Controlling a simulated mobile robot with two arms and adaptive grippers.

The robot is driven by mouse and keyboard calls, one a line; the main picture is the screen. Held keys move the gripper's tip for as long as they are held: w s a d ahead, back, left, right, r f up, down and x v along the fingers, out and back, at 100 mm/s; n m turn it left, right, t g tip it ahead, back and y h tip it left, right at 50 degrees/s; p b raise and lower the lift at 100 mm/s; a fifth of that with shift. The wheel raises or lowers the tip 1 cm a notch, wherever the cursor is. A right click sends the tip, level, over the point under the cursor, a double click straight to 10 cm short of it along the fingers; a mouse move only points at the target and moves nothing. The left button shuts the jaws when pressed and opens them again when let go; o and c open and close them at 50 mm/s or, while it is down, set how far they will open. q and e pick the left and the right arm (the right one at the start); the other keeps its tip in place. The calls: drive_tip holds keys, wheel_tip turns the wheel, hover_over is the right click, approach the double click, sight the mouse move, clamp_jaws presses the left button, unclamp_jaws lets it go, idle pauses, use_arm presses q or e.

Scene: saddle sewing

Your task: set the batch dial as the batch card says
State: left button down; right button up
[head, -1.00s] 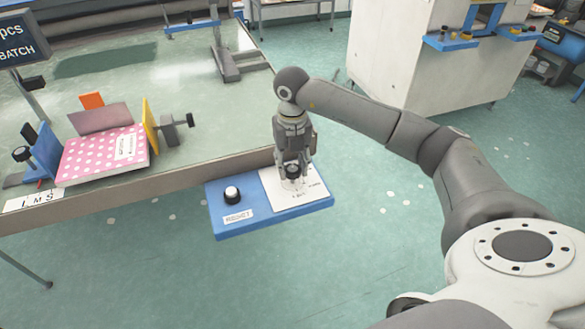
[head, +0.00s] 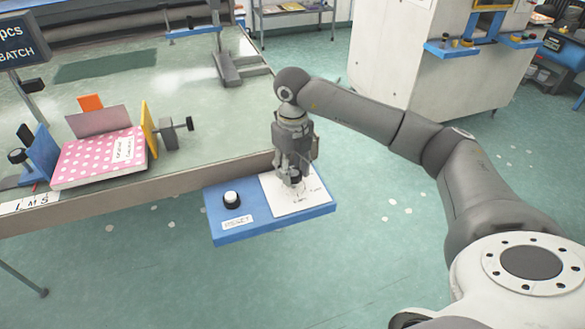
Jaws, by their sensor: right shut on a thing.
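The batch dial (head: 296,178) is a small dark knob on a white plate with marks (head: 312,204), on the right half of a blue panel (head: 228,233). My right gripper (head: 294,176) points down over it and is shut on the knob, hiding much of it. The marks around the dial are too small to read. A dark sign (head: 18,45) at the upper left shows "pcs" and "BATCH"; the picture edge cuts it off, so its number is out of view. My left gripper is not in view.
A second black knob with a white top (head: 231,200) stands on the panel's left half above a small label (head: 237,222). The green-topped table (head: 190,100) behind carries a pink dotted book (head: 95,158) between blue and yellow plates. Open floor lies in front.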

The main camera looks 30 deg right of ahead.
sight(293, 172)
drive_tip(key=o, duration=1)
wheel_tip(293, 172, up, 12)
drive_tip(key=shift+r, duration=0.1)
idle(0.5)
